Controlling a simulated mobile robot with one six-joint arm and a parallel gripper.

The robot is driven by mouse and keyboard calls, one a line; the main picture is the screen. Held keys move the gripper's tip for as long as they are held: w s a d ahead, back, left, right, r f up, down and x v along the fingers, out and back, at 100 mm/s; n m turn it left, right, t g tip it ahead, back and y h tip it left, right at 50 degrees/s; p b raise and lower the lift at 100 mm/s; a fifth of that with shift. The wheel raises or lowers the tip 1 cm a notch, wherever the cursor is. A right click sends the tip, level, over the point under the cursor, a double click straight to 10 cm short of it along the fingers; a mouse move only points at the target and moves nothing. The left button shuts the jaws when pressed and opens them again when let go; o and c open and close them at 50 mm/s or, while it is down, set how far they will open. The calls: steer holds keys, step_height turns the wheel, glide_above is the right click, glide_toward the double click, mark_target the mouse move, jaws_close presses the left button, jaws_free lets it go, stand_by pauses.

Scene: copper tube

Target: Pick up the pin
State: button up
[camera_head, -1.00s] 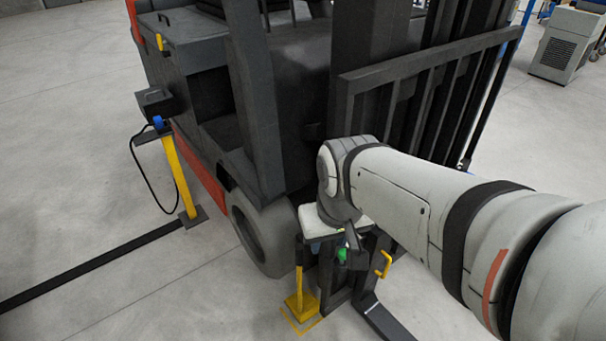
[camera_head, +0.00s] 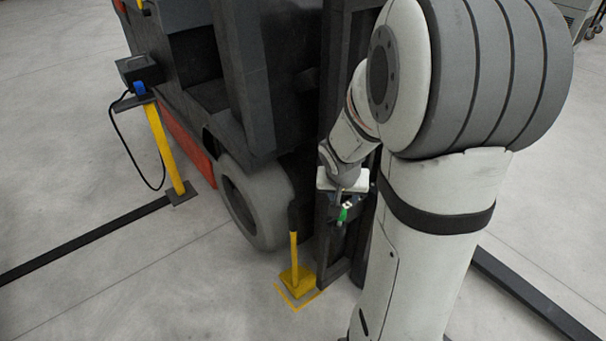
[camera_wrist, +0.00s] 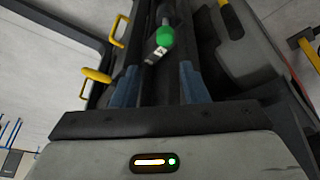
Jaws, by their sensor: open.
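A green ball-shaped knob (camera_wrist: 165,37) on a dark stem, with a small pale tag (camera_wrist: 155,53) beside it, lies ahead of my gripper (camera_wrist: 158,76) in the wrist view. My gripper is open, its two blue fingers apart and nothing seen gripped. The green knob also shows in the head view (camera_head: 343,214), just below my wrist at the forklift's front. Two yellow handles, an upper one (camera_wrist: 121,30) and a lower one (camera_wrist: 97,76), sit left of the fingers in the wrist view. I cannot tell which of these parts is the pin.
The dark forklift (camera_head: 245,80) with its grey wheel (camera_head: 257,205) stands close beside my arm. A yellow post (camera_head: 294,250) stands on a marked floor square. Another yellow post (camera_head: 164,150) carries a cable at left. A fork (camera_head: 535,290) extends right.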

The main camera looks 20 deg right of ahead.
mark_target(341, 218)
steer(key=shift+m, duration=0.6)
steer(key=b+x, duration=0.2)
steer(key=x, duration=0.3)
steer(key=b+x, duration=0.2)
steer(key=x, duration=0.4)
steer(key=a+b+x, duration=0.1)
steer(key=b+x, duration=0.1)
steer(key=x, duration=0.4)
steer(key=shift+w+f, duration=0.15)
steer(key=shift+f, duration=0.15)
steer(key=shift+c, duration=0.6)
steer(key=c, duration=0.6)
steer(key=shift+r, duration=0.15)
steer(key=shift+c, duration=0.2)
